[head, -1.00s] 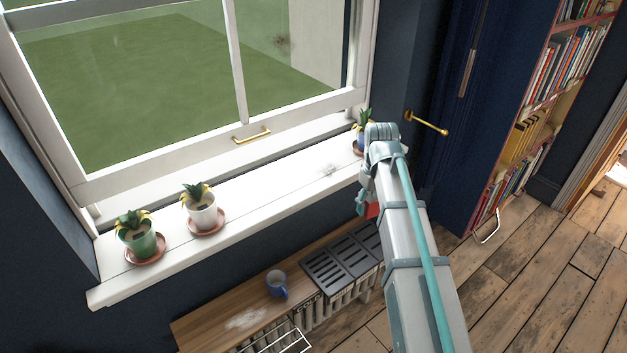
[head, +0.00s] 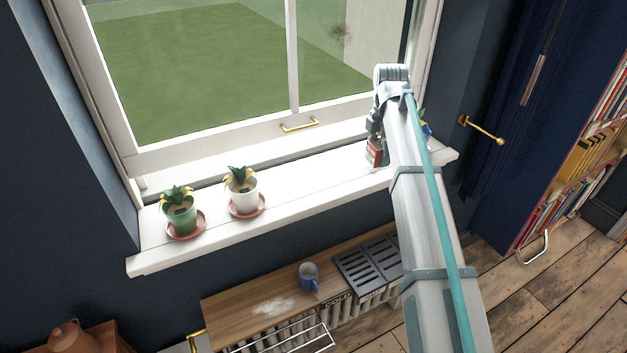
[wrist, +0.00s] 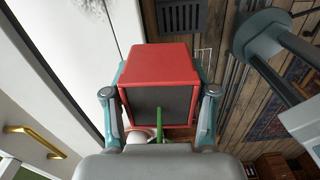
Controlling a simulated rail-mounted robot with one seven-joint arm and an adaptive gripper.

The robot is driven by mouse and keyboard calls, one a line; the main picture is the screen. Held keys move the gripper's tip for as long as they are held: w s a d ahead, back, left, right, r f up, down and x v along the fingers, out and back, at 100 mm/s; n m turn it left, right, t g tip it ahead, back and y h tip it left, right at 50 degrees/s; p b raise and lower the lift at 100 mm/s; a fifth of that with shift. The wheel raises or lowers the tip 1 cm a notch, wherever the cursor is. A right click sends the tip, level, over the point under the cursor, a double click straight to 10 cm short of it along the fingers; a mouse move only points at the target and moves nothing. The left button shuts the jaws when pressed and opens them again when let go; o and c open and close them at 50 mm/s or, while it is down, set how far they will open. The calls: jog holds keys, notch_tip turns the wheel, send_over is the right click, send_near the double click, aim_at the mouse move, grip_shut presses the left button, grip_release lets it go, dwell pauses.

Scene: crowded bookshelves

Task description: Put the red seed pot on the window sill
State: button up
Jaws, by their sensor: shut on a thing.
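The red seed pot (head: 375,152) is square, with dark soil and a green sprout. My gripper (wrist: 158,85) is shut on it, with a finger on each of two opposite sides in the wrist view, where the red pot (wrist: 155,62) fills the middle. In the head view the pot shows against the right part of the white window sill (head: 315,179), partly hidden by my arm. In the wrist view the sill is to the left and the pot overlaps its edge. I cannot tell whether the pot touches the sill.
A green pot (head: 180,216) and a white pot (head: 243,196) stand on saucers at the sill's left. A blue pot (head: 427,130) is partly behind my arm at the right end. The sill's middle is clear. A mug (head: 309,274) stands on the bench below.

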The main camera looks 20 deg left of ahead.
jog(key=shift+w+a+r+n, duration=0.1)
jog(key=shift+w+a+n, duration=0.15)
jog(key=shift+w+n, duration=0.2)
jog(key=w+f+p, duration=0.1)
jog(key=w+f, duration=0.2)
jog(key=w, duration=0.1)
jog(key=w+f+p, duration=0.2)
jog(key=w+f, duration=0.1)
jog(key=w, duration=0.1)
jog(key=w+a+f+p, duration=0.1)
jog(key=w+f+p, duration=0.1)
jog(key=w, duration=0.3)
jog(key=shift+f, duration=0.7)
jog(key=shift+w+f+p, duration=0.15)
jog(key=shift+f+p, duration=0.6)
jog(key=shift+f, duration=1)
jog(key=shift+f, duration=0.2)
jog(key=o, duration=1.3)
jog(key=shift+r, duration=0.1)
notch_tip(320, 180, up, 12)
jog(key=b, duration=0.3)
